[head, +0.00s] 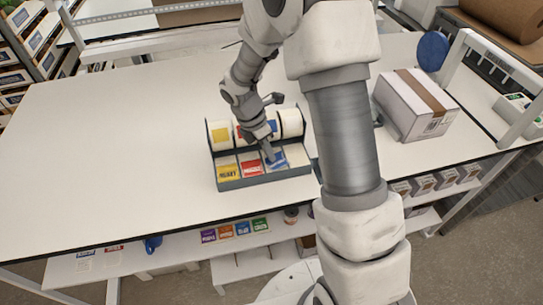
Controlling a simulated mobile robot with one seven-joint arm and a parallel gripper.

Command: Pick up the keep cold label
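A dark grey label dispenser (262,180) stands on the white table and holds three label rolls side by side. Labels lie along its front: a yellow one (228,172), a red one (252,168) and a blue one (280,162). The blue one is likely the keep cold label; its print is too small to read. My gripper (269,156) points down at the blue label's left edge and partly covers it. The fingers are small and overlap the label, so I cannot tell whether they touch or grip it.
A cardboard box (415,103) with brown tape stands at the right of the table, near a blue round object (432,51). The table's left side is clear. A lower shelf (190,248) holds several coloured label packs and a blue mug (153,244).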

